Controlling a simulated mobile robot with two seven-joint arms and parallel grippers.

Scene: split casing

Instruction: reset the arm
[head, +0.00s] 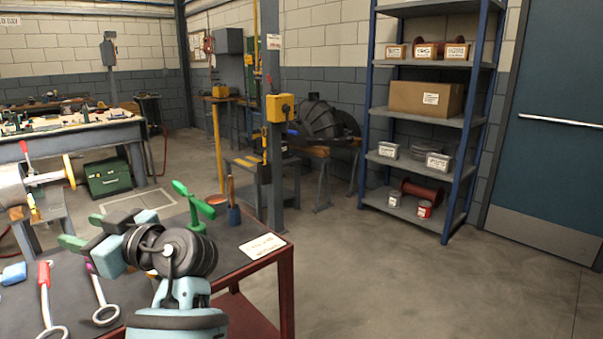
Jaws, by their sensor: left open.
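My left gripper (92,236) is at the lower left of the head view, over the dark top of the red-framed workbench (262,262). Its fingers point left and away from me, and it is open with nothing seen between them. My dark, rounded wrist and light blue arm links come up from the bottom edge and hide part of the bench. My right gripper is not in view.
Red-handled tools (45,285) and a blue item (13,274) lie on the bench left of my arm. A green tool (195,205) and a small blue pot (233,214) stand beyond it. A paper card (262,246) lies near the right edge. Floor to the right is clear.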

